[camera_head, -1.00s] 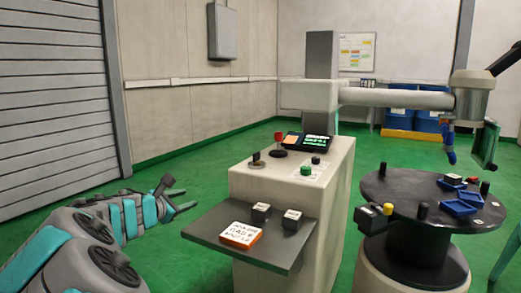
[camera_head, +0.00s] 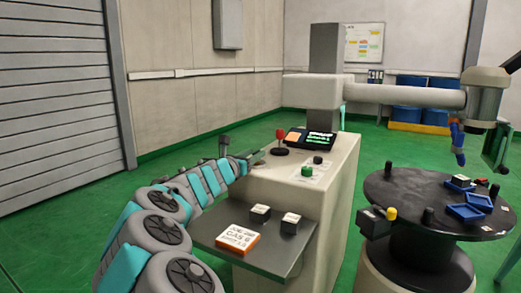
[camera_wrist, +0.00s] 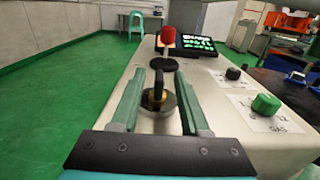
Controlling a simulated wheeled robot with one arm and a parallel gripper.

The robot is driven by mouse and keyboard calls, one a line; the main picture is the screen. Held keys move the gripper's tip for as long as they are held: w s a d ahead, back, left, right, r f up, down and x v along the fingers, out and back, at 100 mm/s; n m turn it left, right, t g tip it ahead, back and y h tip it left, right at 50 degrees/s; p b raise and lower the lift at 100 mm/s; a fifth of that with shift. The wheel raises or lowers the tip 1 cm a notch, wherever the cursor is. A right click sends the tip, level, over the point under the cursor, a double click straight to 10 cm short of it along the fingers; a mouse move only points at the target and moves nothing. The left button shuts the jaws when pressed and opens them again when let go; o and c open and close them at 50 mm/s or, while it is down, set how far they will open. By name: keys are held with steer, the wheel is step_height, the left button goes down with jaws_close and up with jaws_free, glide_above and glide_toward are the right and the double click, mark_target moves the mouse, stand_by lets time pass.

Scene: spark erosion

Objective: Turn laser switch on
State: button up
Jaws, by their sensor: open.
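A dark rotary switch (camera_wrist: 156,97) with a brass-coloured base sits on a round plate on the pale console top, in the wrist view. No readable label shows beside it, so I cannot tell if it is the laser switch. My gripper (camera_wrist: 158,76) is open, with one finger on each side of this switch; contact cannot be made out. In the head view my gripper (camera_head: 247,160) is over the console's left edge and mostly hides the switch. A green knob (camera_wrist: 266,104) and a small black knob (camera_wrist: 233,74) stand on labelled plates to the right.
A red-topped lever (camera_wrist: 168,37) stands just beyond the switch, near the lit screen (camera_wrist: 199,43). A round black table (camera_head: 405,190) stands to the right.

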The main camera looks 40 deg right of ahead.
steer(key=shift+x, duration=2.7)
jaws_close()
